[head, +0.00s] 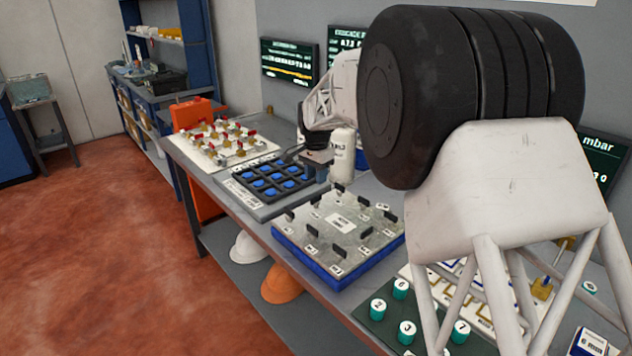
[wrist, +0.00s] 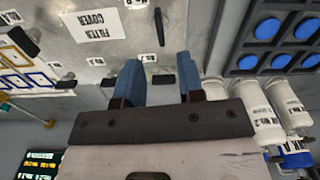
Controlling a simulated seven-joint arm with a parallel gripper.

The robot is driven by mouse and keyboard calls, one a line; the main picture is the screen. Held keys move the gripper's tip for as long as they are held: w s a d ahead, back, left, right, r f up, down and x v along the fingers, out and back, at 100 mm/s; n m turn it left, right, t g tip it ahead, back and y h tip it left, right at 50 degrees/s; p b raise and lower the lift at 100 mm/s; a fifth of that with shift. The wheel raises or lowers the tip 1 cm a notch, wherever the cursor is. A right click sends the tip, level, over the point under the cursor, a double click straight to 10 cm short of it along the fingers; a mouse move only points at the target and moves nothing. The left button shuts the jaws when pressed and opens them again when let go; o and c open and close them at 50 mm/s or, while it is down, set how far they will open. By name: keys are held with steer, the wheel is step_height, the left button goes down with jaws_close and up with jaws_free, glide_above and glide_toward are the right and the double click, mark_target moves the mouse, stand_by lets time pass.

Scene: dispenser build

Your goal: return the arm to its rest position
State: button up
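The plate labelled FILTER COVER (wrist: 92,22) lies beyond the fingers there. My arm blocks much of the right side of the head view.
White labelled cylinders (wrist: 262,117) stand close to the gripper. A board with red-handled valves (head: 225,142) is at the bench's far end. Teal numbered caps (head: 407,331) sit at the near end. Screens hang on the wall. Red floor is open at left.

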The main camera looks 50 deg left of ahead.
steer(key=shift+r, duration=0.1)
stand_by(0.6)
steer(key=w+d+r, duration=0.3)
steer(key=d, duration=0.5)
steer(key=w+d+r, duration=0.3)
steer(key=d+r, duration=0.1)
steer(key=d, duration=0.4)
steer(key=w+d+r, duration=0.3)
steer(key=d, duration=0.5)
steer(key=s+d+r+t, duration=0.1)
steer(key=d+r, duration=0.2)
steer(key=d, duration=1)
steer(key=s+d+r, duration=0.1)
steer(key=d+r, duration=0.2)
steer(key=d, duration=0.9)
steer(key=s+d+m, duration=0.1)
steer(key=s+d, duration=0.4)
steer(key=d, duration=0.6)
steer(key=s+d, duration=0.5)
steer(key=d, duration=0.6)
steer(key=s+d+f, duration=0.3)
steer(key=s+d, duration=0.4)
steer(key=s, duration=0.2)
steer(key=s+d+f+t, duration=0.1)
steer(key=s+d+f, duration=0.3)
steer(key=s+d, duration=0.4)
steer(key=shift+s+t, duration=0.3)
steer(key=shift+s, duration=0.45)
steer(key=shift+w+a+r, duration=0.1)
